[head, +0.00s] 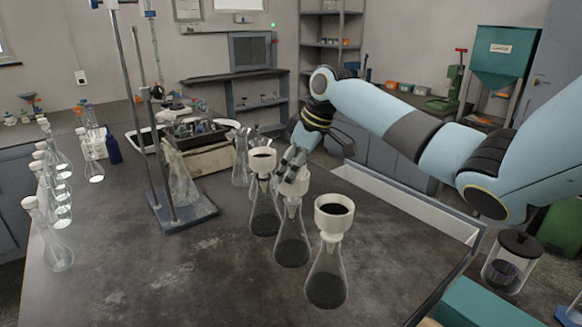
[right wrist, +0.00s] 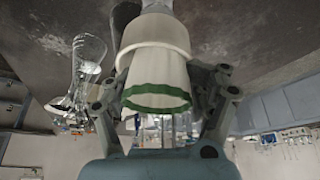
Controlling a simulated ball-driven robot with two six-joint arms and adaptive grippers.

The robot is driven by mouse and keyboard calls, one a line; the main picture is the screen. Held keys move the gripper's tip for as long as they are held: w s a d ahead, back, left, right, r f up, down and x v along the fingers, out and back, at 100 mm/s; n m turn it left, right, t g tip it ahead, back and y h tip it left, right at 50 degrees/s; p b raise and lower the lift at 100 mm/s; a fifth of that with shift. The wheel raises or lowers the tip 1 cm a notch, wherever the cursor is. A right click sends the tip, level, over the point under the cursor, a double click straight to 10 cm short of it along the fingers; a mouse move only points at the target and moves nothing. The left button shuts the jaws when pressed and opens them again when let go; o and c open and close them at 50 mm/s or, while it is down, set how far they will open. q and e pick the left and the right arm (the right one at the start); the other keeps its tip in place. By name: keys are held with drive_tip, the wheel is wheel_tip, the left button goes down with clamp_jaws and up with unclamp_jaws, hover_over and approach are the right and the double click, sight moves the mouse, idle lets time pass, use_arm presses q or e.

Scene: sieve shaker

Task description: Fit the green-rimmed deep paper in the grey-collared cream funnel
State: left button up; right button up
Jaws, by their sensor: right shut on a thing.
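The green-rimmed deep paper (right wrist: 155,78) is a white cone with a green band at its wide end. In the right wrist view it lies between the fingers of my right gripper (right wrist: 160,92), which is shut on it. Its narrow end meets the rim of a cream funnel (right wrist: 152,30); how deep it sits there I cannot tell. In the head view my right gripper (head: 295,160) is over the middle flask's cream funnel (head: 293,188), partly covering it. I cannot make out the paper or a grey collar clearly there. My left gripper is not in view.
A flask with a dark-filled funnel (head: 262,160) stands close on the left, another (head: 334,212) close on the right. A stand with a blue-grey base (head: 180,215) is further left. Several flasks line the left edge.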

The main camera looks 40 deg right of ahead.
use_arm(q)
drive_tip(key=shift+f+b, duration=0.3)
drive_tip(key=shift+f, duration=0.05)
use_arm(e)
drive_tip(key=shift+o, duration=0.9)
drive_tip(key=shift+s+d+f, duration=0.1)
drive_tip(key=shift+s+f, duration=0.05)
drive_tip(key=shift+f, duration=0.8)
